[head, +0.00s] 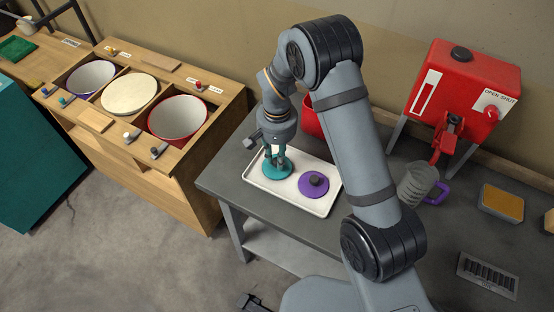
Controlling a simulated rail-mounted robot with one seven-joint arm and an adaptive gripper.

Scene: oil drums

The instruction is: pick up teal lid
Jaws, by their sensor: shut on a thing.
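The teal lid (276,172) is at the left part of a white tray (316,209) on the grey table. My gripper (276,160) points down over the teal lid and is shut on it, with the fingers at the lid's middle. The fingers hide the lid's knob. I cannot tell whether the lid touches the tray or is just above it. A purple lid (313,186) with a dark knob lies on the tray to the right of the teal lid.
A red container (312,118) is partly hidden behind my arm. A wooden cabinet (190,175) with several round bins stands at the left.

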